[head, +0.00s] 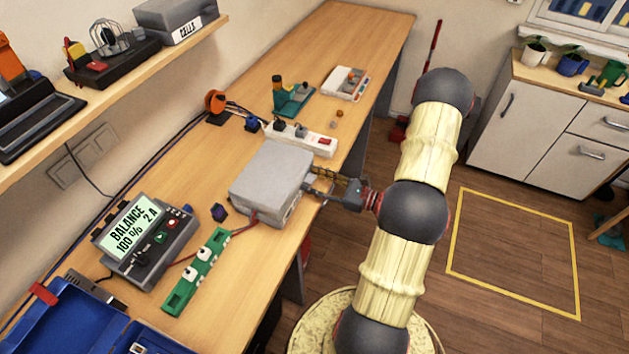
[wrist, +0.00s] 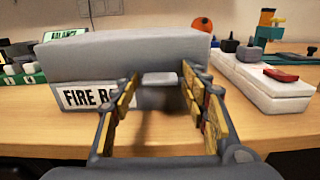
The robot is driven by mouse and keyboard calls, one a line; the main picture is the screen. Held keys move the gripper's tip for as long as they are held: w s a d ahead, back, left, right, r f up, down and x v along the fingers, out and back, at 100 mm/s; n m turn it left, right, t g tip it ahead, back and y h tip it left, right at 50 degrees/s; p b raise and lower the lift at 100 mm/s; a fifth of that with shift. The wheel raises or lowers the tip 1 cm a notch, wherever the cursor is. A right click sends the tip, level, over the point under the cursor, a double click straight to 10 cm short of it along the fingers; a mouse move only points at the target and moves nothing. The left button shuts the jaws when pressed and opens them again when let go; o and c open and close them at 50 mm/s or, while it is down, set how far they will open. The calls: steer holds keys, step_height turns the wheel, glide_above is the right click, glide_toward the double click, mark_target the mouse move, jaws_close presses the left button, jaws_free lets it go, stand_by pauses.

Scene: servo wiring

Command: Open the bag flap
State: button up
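The grey fire bag (head: 262,190) lies on the wooden bench with its flap down over the top. In the wrist view the bag's front (wrist: 82,97) carries a white label reading "FIRE B", the rest hidden behind my left finger. The flap (wrist: 125,55) overhangs the front, with a small light grey tab (wrist: 160,79) at its front edge. My gripper (wrist: 160,76) is open, with one finger on each side of the tab. In the head view my gripper (head: 314,183) is at the bag's right side. Contact between fingers and tab cannot be told.
A white power strip (head: 305,138) lies just behind the bag. A balance charger (head: 145,240) and a green board (head: 198,270) lie to the left, with red wires leading to the bag. A blue case (head: 60,325) is at the near left. The bench edge is close under my gripper.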

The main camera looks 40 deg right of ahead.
steer(key=c, duration=1)
jaws_close()
